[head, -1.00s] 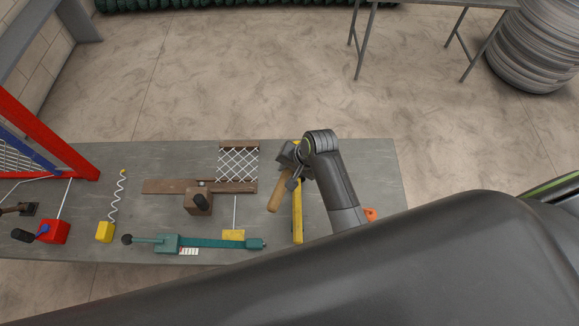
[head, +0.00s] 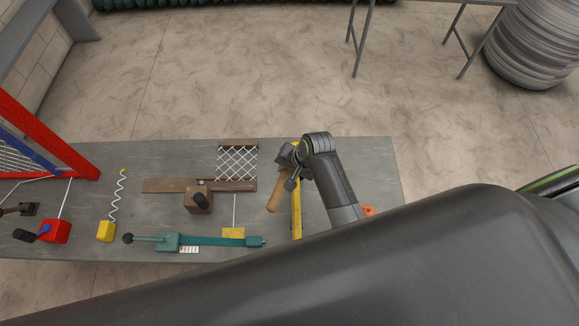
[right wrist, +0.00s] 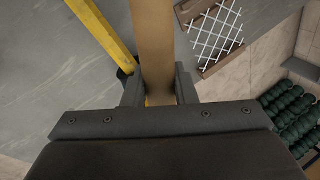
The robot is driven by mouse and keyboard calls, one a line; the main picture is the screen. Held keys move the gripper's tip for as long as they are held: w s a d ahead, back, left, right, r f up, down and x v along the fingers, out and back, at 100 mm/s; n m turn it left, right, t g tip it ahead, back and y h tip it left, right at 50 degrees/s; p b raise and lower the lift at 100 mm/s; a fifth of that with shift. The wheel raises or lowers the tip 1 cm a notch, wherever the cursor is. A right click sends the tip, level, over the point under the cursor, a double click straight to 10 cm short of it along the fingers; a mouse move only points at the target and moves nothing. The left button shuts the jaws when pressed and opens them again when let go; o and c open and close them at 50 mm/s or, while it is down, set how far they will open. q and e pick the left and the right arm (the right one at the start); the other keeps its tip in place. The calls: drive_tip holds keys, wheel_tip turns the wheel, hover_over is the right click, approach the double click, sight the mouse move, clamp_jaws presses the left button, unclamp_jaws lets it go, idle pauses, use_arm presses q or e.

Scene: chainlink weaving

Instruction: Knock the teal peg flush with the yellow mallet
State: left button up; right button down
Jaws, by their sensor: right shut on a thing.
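My right gripper (head: 287,168) is above the right part of the grey table, shut on a tan wooden handle (head: 274,200). In the right wrist view the handle (right wrist: 153,40) runs between the two fingers and out of the top of the picture. I cannot make out a mallet head on it. A teal tool (head: 168,242) with a dark round knob and a long teal strip lies along the table's front, left of the gripper. I cannot pick out a separate teal peg.
A yellow bar (head: 296,215) lies beside the handle. A white mesh panel (head: 237,162), a brown block (head: 198,201), a yellow block (head: 106,231) and a red block (head: 55,231) are on the table. Bare table (head: 375,165) shows at the right end.

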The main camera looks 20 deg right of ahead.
drive_tip(key=shift+r, duration=0.2)
wheel_tip(320, 180, up, 2)
drive_tip(key=shift+r+p, duration=0.2)
drive_tip(key=shift+p, duration=0.25)
drive_tip(key=shift+r, duration=1.2)
